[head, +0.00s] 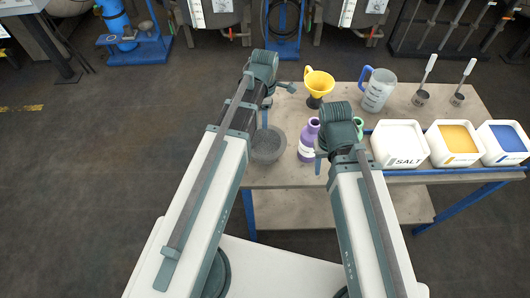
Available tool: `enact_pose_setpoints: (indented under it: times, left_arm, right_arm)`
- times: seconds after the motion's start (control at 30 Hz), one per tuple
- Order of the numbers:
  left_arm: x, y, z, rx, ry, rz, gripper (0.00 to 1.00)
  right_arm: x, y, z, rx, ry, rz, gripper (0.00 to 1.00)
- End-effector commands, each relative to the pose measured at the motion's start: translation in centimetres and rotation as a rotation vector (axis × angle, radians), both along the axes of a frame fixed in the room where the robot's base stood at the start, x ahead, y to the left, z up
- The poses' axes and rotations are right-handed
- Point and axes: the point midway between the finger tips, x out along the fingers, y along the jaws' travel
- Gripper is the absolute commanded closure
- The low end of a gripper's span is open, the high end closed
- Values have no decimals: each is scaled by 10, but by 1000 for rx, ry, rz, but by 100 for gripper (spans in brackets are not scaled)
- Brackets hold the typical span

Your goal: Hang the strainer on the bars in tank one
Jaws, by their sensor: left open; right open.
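A round grey, bowl-shaped thing (268,146) with a speckled surface sits at the left end of the table; I cannot tell for sure whether it is the strainer. My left gripper (276,95) is open, above the table's back left corner and beyond the grey bowl. My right gripper (338,138) is open, over the table beside a purple bottle (308,140), and partly hidden by its own wrist. Metal tanks with white labels stand at the top, one at left (218,18) and one at right (357,16). Their bars are not clearly seen.
The table (460,105) holds a yellow funnel (318,82), a clear jug (378,90), two long-handled scoops, a white salt tub (398,145), and yellow (453,145) and blue (502,143) tubs. A green thing is partly hidden behind my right gripper.

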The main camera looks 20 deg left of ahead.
Motion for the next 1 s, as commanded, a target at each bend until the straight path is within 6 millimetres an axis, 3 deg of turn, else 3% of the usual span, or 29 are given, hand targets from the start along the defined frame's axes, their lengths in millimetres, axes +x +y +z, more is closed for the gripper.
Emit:
enact_pose_setpoints:
  times: [0.03,0.13,0.43,0.73,1.0]
  left_arm:
    - [1,0,-14,0,0,0,47]
    - [0,0,-23,0,0,0,47]
    - [0,0,-23,0,0,0,47]
    - [0,0,-23,0,0,0,99]
    - [0,0,-23,0,0,0,100]
  right_arm:
    - [0,0,-14,0,0,0,50]
    - [0,0,-23,0,0,0,50]
    - [0,0,-23,0,0,0,50]
    - [0,0,-23,0,0,0,50]
    - [0,0,-23,0,0,0,50]
